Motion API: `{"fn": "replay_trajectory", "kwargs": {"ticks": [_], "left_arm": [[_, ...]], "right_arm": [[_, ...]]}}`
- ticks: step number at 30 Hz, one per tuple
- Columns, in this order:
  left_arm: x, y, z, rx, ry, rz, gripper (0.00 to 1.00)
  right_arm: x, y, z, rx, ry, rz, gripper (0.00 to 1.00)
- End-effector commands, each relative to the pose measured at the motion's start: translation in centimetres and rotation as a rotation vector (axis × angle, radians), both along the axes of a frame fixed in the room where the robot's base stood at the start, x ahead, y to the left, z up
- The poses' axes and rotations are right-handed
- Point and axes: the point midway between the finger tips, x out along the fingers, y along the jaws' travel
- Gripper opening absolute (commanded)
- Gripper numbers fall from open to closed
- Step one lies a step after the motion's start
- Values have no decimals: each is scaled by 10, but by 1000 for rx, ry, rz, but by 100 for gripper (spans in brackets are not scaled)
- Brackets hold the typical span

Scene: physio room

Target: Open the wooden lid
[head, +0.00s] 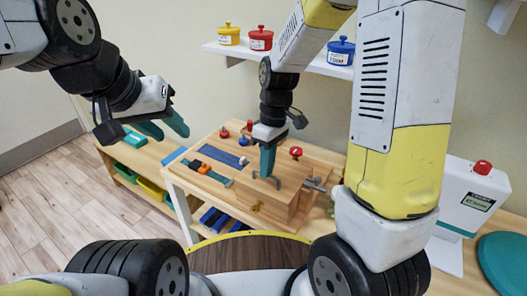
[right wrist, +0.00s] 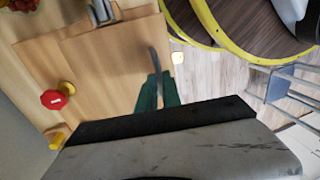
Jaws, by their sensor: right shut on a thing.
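The wooden lid (head: 289,181) is a pale panel on the right part of the wooden activity board. It looks closed, though a slight lift would be hard to tell. Its curved metal handle (head: 275,181) stands near the front edge. My right gripper (head: 265,174) points down, its green fingers shut on the handle. In the right wrist view the fingers (right wrist: 156,92) close around the handle (right wrist: 157,62), with the lid (right wrist: 105,70) behind them. My left gripper (head: 166,127) is open and empty, in the air left of the board.
A red knob (head: 295,152) stands behind the lid, and a metal latch (head: 315,185) sticks out to its right. Blue and teal strap panels (head: 220,158) lie left of it. A shelf (head: 285,58) with coloured pots is above. A white device (head: 470,195) stands at right.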

Motion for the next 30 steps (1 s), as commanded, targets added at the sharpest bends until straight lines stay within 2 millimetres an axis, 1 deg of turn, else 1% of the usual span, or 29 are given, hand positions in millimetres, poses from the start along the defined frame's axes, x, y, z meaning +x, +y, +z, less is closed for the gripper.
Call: {"fn": "replay_trajectory", "kwargs": {"ticks": [19, 25, 30], "left_arm": [[0, 0, 0, 0, 0, 0, 39], [0, 0, 0, 0, 0, 0, 39], [0, 0, 0, 0, 0, 0, 39]], "right_arm": [[2, -2, 3, 12, 15, -3, 0], [9, -6, 13, 64, 86, -6, 0], [19, -13, 26, 136, 184, -6, 0]]}}
